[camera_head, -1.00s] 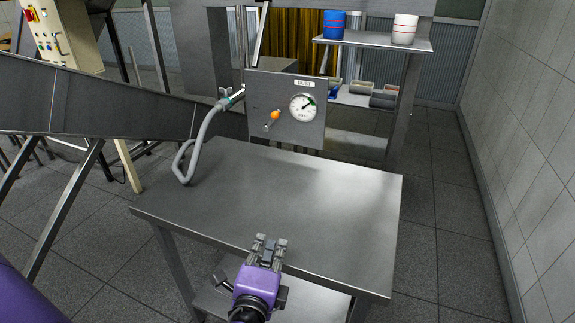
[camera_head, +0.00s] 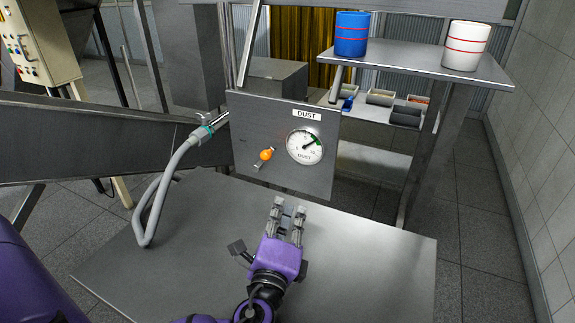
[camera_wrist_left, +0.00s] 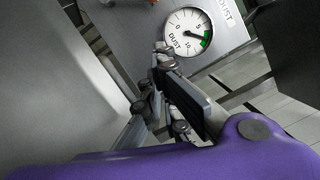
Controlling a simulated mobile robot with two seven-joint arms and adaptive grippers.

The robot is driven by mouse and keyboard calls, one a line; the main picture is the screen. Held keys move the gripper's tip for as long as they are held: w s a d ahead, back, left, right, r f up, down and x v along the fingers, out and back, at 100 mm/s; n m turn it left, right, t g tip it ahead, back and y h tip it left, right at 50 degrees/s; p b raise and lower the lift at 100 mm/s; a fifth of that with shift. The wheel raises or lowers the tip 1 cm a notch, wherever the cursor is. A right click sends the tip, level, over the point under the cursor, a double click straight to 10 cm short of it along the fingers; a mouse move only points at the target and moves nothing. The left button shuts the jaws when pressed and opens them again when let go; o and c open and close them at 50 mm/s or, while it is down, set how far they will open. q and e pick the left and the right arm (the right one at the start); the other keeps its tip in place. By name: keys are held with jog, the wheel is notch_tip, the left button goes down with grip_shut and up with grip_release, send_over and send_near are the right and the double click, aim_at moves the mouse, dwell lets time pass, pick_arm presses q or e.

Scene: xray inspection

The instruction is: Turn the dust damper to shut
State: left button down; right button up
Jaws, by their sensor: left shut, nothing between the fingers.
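The dust damper handle (camera_head: 265,156), with an orange knob and a short metal lever set at a slant, is on the grey panel (camera_head: 250,125) behind the table. A white DUST gauge (camera_head: 305,147) with a green band is to its right; it also shows in the left wrist view (camera_wrist_left: 188,32). My right gripper is not in view.
The steel table (camera_head: 380,265) is bare around my gripper. A grey hose (camera_head: 160,195) loops down to its left from a valve by the panel. A shelf (camera_head: 400,65) at the back right holds a blue tub (camera_head: 352,35) and a white tub (camera_head: 466,46).

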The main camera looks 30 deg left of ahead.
pick_arm(q)
jog(key=w+a+r+p, duration=0.2)
jog(key=w+a, duration=0.4)
jog(key=w, duration=0.3)
jog(key=shift+a+r+p, duration=0.15)
jog(key=shift+a+p, duration=0.1)
jog(key=shift+p, duration=0.05)
